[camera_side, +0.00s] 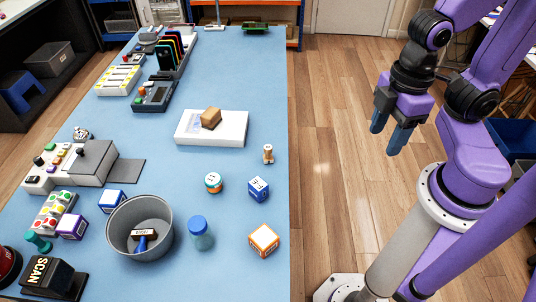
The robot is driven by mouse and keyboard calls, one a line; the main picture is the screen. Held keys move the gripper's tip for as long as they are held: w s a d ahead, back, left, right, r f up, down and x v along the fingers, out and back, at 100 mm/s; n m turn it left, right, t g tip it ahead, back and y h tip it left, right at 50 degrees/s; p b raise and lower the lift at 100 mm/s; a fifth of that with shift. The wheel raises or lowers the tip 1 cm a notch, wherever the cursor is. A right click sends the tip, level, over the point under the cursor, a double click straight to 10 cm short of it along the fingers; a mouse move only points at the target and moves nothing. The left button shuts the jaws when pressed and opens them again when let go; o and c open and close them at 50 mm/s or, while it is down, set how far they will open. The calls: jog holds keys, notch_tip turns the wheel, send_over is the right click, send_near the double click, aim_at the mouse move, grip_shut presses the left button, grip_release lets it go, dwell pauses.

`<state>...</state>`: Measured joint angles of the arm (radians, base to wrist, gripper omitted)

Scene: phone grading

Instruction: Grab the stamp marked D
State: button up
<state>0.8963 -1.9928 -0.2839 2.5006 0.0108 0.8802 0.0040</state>
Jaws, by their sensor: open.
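I cannot read a letter D on any object at this size. A small wooden stamp-like piece (267,154) stands upright near the right edge of the blue table. A piece with a blue handle and a brown, labelled block (143,236) lies inside the grey bowl (112,232); its label is too small to read. A teal knobbed piece (38,242) stands at the table's left front. My gripper (387,137) is open and empty, its blue fingers pointing down. It hangs over the floor to the right of the table, apart from all of these.
Lettered cubes, one blue (259,189) and one orange (264,241), a round jar (213,183) and a blue-capped bottle (200,233) stand near the bowl. A white box (232,130) bears a brown block (210,118). The table (250,75) is clear at far right.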

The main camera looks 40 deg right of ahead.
aim_at(270, 148)
jog(key=w+a+f+m+t+y, duration=0.4)
jog(key=w+a+f+m, duration=0.2)
jog(key=w+a+f, duration=0.55)
jog(key=w+f+m+t, duration=0.1)
jog(key=w, duration=0.1)
jog(key=w+d+f+t, duration=0.1)
jog(key=w+f, duration=0.1)
jog(key=w+f+m+t, duration=0.1)
jog(key=w+f+t, duration=0.1)
jog(key=shift+w+d+f+m, duration=0.15)
jog(key=shift+w+f+m, duration=0.1)
jog(key=shift+w+m, duration=0.1)
jog(key=w+d+t, duration=0.1)
jog(key=w+d+f+t, duration=0.1)
jog(key=d, duration=0.1)
jog(key=w+d+f+m+t+h, duration=0.1)
jog(key=shift+w+d+f+t, duration=0.15)
jog(key=shift+w+d+t, duration=0.1)
jog(key=shift+d+t, duration=0.15)
jog(key=shift+w+d+t, duration=0.2)
jog(key=shift+d+t, duration=0.3)
jog(key=shift+d, duration=0.05)
jog(key=shift+w+f, duration=0.15)
jog(key=shift+w, duration=0.2)
jog(key=shift+x, duration=3.4)
jog(key=shift+d, duration=0.1)
jog(key=shift+c, duration=0.3)
